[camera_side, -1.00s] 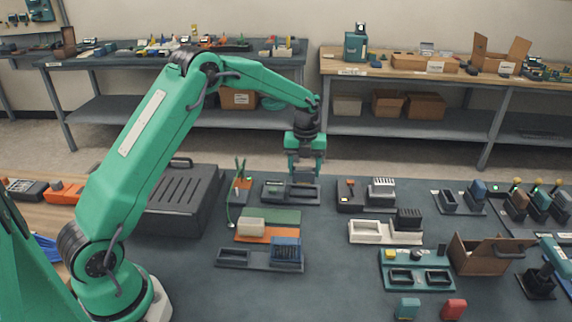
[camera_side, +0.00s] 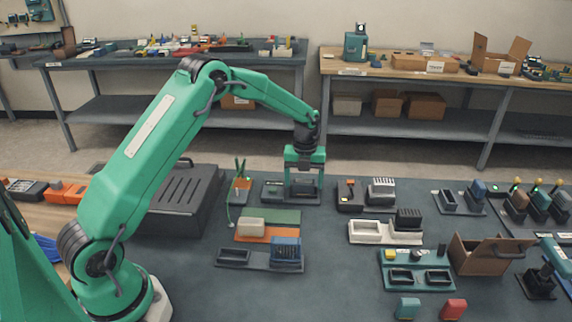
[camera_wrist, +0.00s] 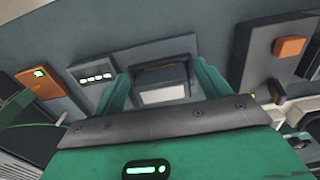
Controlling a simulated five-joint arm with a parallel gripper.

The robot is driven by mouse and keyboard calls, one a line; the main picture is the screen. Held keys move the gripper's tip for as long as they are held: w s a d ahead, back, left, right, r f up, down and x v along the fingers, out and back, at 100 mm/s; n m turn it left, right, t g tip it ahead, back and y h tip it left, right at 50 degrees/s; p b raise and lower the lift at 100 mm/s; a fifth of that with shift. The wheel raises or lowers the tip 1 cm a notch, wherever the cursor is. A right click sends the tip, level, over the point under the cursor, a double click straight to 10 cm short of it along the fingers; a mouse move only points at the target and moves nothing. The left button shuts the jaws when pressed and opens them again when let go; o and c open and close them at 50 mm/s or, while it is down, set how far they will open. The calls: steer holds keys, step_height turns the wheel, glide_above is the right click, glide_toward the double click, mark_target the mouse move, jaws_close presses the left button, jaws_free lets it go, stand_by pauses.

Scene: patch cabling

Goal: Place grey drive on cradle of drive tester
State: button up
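The drive tester (camera_side: 275,199) is a low dark unit at the back middle of the mat in the side view. Its row of small lights shows left of my gripper in the wrist view (camera_wrist: 96,78). My gripper (camera_side: 304,190) points straight down over its right half, where the cradle is. Between my fingers (camera_wrist: 165,82) is a grey block with a pale face, the grey drive (camera_wrist: 165,95); it also shows dark between the fingers in the side view (camera_side: 304,184). The fingertips flank it closely. The cradle is mostly hidden, so whether the drive is fully seated is unclear.
A dark unit with an orange block (camera_side: 347,187) stands close on the right. A small holder with green-handled pliers (camera_side: 240,184) stands on the left. Green and orange pads (camera_side: 265,236) lie in front. A large dark case (camera_side: 180,200) is further left.

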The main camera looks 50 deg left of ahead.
steer(key=shift+r, duration=0.1)
stand_by(0.3)
step_height(320, 180, up, 12)
steer(key=shift+r, duration=0.1)
stand_by(0.6)
stand_by(0.5)
